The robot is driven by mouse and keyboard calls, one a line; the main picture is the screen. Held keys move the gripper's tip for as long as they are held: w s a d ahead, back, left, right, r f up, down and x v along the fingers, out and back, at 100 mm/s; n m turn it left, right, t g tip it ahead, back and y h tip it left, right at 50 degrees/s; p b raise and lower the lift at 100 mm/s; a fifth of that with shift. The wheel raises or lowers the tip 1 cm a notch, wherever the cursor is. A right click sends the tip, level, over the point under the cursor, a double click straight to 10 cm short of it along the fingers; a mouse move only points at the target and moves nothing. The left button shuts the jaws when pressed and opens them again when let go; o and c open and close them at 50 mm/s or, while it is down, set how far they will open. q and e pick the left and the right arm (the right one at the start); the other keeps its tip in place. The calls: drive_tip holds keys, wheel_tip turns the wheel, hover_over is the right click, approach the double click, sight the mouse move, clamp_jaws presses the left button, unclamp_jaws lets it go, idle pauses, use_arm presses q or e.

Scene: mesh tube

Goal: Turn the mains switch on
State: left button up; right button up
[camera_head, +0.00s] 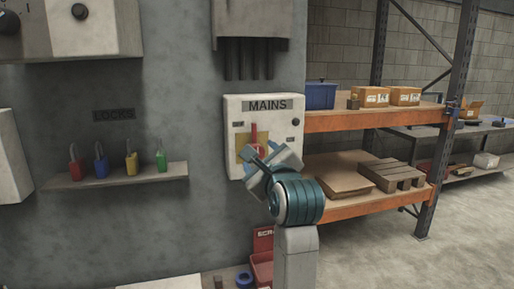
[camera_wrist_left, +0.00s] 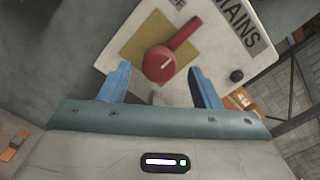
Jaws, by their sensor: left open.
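The white mains box (camera_head: 237,112), labelled MAINS, is fixed to the grey wall. On its yellow plate (camera_head: 241,145) is a red rotary switch (camera_head: 254,133), whose handle points up in the head view. The switch (camera_wrist_left: 170,58) and the yellow plate (camera_wrist_left: 134,45) also show in the left wrist view, with the box tilted. My left gripper (camera_head: 261,153) is in front of the switch and partly hides its lower part. In the wrist view its open blue fingers (camera_wrist_left: 161,72) lie either side of the switch's round hub; I cannot tell whether they touch it. My right gripper is not in view.
A wall shelf (camera_head: 120,178) with several coloured padlocks is at left. An orange-edged rack (camera_head: 372,118) with boxes and a blue bin (camera_head: 321,95) stands right of the mains box. A red bin (camera_head: 263,259) is below. Open floor lies at the right.

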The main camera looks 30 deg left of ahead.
sight(255, 142)
use_arm(q)
drive_tip(key=shift+x, duration=1.9)
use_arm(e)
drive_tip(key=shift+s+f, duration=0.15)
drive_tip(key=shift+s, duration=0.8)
use_arm(q)
drive_tip(key=shift+f, duration=0.1)
drive_tip(key=c, duration=1)
drive_tip(key=shift+p, duration=0.3)
